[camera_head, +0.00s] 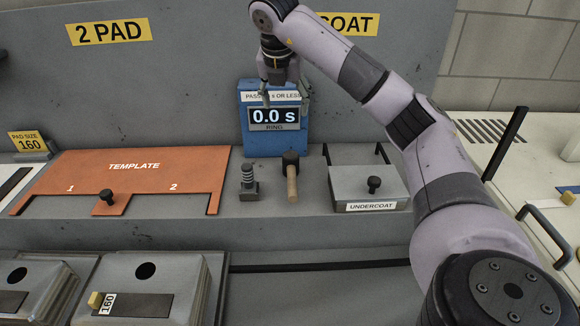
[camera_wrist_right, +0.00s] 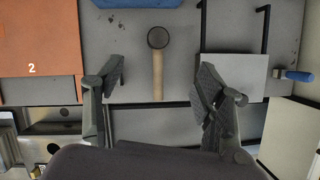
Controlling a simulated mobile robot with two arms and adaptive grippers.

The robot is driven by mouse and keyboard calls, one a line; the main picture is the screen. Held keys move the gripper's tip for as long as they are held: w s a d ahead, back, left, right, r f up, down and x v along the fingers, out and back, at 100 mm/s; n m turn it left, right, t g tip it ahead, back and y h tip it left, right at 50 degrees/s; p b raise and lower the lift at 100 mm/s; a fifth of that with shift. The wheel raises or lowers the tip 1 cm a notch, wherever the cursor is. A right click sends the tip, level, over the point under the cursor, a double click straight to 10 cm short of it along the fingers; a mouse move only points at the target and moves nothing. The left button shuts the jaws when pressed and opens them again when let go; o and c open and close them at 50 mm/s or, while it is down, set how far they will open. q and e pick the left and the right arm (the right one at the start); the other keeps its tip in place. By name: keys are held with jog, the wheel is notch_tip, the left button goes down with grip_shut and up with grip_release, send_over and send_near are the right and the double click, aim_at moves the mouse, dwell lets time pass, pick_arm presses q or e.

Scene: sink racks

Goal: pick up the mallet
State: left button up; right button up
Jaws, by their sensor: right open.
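The mallet (camera_head: 292,183) has a dark round head and a light wooden handle. It stands or lies on the grey ledge in front of the blue timer box, its handle toward me. In the right wrist view the mallet (camera_wrist_right: 158,70) shows head at the top, handle pointing down between the fingers. My right gripper (camera_head: 285,92) is open and empty, in front of the timer box and above the mallet. In the right wrist view its fingers (camera_wrist_right: 160,84) are spread to either side of the handle, apart from it. My left gripper is not in view.
The blue timer box (camera_head: 275,142) reads 0.0 s. A dark post with a coil (camera_head: 248,182) stands left of the mallet. The grey UNDERCOAT box (camera_head: 350,184) with a knob is to its right. The orange TEMPLATE plate (camera_head: 190,175) lies farther left.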

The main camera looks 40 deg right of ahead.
notch_tip(320, 180, down, 6)
jog(key=b, duration=0.5)
send_near(290, 157)
jog(key=x, duration=0.7)
jog(key=shift+w+d+f, duration=0.1)
jog(key=shift+w+d, duration=0.05)
jog(key=shift+w, duration=0.05)
jog(key=p+x, duration=0.2)
jog(key=x, duration=0.2)
jog(key=shift+s+f, duration=0.15)
jog(key=shift+f, duration=0.1)
jog(key=shift+d+f, duration=0.1)
jog(key=shift+f, duration=0.35)
jog(key=shift+c, duration=0.6)
grip_shut()
